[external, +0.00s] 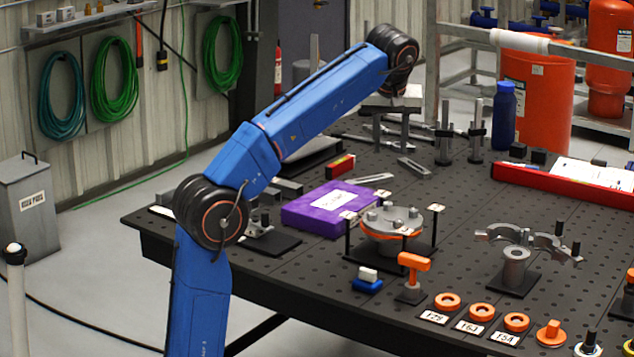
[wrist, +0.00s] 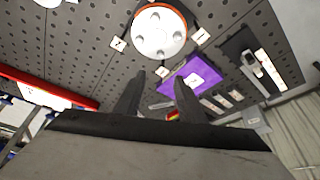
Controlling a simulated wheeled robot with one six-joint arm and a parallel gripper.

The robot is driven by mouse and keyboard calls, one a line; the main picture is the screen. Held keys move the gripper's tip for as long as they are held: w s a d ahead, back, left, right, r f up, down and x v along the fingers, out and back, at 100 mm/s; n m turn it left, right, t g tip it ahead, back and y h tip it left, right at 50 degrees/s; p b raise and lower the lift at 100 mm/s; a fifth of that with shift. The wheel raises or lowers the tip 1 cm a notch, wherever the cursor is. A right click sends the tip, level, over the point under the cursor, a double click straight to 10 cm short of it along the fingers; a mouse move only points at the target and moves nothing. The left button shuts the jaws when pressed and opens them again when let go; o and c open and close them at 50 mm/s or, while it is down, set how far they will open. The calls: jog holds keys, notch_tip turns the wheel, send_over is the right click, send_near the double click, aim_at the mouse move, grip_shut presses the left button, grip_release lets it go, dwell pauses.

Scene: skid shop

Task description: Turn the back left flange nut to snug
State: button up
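The round grey flange (external: 393,222) with an orange gasket edge stands on the bench, with several nuts on its top face. It also shows in the wrist view (wrist: 159,47), at the top centre. Small white tags on dark posts stand around the flange. My gripper (external: 391,140) is behind the flange over the back of the bench, apart from it. In the wrist view its two dark fingers (wrist: 160,76) are spread with nothing between them.
A purple box (external: 325,207) lies left of the flange. An orange T-handled tool (external: 413,268) and orange rings (external: 447,301) are in front. An open clamp (external: 525,240) stands right, a red tray (external: 570,184) back right. Dark upright posts (external: 476,130) stand near my gripper.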

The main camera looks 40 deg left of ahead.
aim_at(388, 203)
jog(key=x, duration=1.7)
jog(key=shift+w+a+f, duration=0.1)
jog(key=shift+f, duration=0.1)
grip_shut()
